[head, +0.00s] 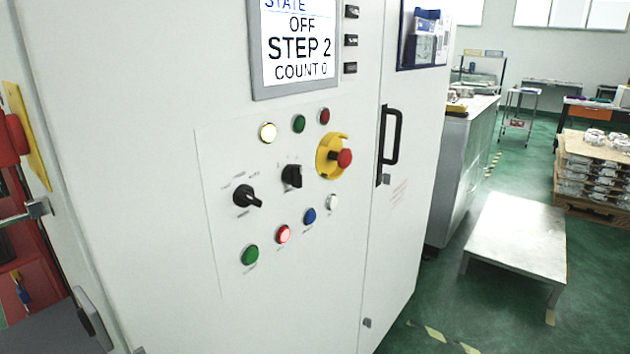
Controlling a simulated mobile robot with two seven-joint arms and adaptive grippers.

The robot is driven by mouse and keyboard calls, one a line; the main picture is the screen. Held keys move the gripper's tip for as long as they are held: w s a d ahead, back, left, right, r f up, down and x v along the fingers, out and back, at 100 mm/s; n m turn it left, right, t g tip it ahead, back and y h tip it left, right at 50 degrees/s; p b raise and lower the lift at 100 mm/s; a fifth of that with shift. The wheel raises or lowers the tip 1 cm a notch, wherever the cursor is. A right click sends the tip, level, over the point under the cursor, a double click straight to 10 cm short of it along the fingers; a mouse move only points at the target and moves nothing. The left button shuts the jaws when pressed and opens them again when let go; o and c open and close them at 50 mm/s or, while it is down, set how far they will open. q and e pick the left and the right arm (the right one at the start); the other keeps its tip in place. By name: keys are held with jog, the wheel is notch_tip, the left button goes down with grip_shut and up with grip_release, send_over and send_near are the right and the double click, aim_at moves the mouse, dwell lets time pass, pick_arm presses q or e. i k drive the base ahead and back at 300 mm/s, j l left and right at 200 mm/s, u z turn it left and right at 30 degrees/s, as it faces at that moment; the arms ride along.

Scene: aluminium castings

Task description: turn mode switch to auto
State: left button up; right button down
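The mode switch looks to be the left black rotary knob (246,196) on the white cabinet front; small lettering around it seems to include AUTO at its upper right. Its handle points down and to the right. A second black rotary switch (292,176) sits to its right. The display (297,45) above reads STATE OFF, STEP 2, COUNT 0. Neither of my grippers shows in the head view.
A red emergency stop button (345,158) on a yellow base, lit and unlit push buttons (283,234), and a black door handle (390,140) are nearby. A low metal table (520,235) stands right of the cabinet. Stacked castings (592,175) lie at far right.

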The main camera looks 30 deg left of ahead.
aim_at(243, 196)
jog(key=u, duration=1.35)
